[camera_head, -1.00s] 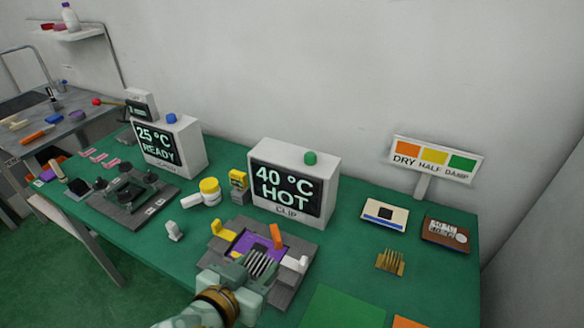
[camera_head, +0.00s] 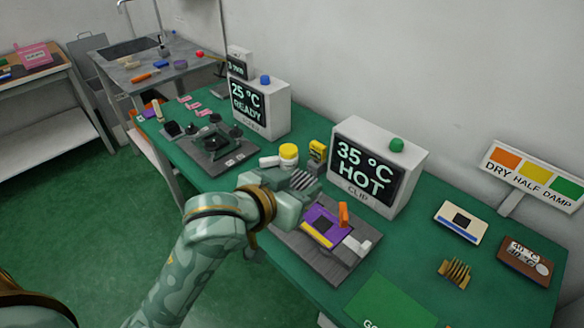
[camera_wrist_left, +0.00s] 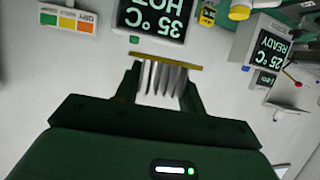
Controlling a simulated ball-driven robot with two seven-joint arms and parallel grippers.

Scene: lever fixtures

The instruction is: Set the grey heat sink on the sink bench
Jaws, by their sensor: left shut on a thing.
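The grey heat sink (camera_head: 305,181) is between the jaws of my left gripper (camera_head: 296,186), which is shut on it. They are in the air near the left back of the clip fixture (camera_head: 305,256), clear of its purple board (camera_head: 322,226). In the left wrist view the heat sink (camera_wrist_left: 160,80) shows its pale fins, with a yellowish plate across their far end. The sink bench (camera_head: 120,72) is the grey bench at the far left back, with a tap and basin. My right gripper is not in view.
The screen (camera_head: 365,171) behind the clip fixture reads 35 °C HOT. A second screen (camera_head: 247,103) reads 25 °C READY, with a dark fixture (camera_head: 212,147) before it. A yellow-capped jar (camera_head: 288,152) stands near my gripper. Several tools lie on the sink bench.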

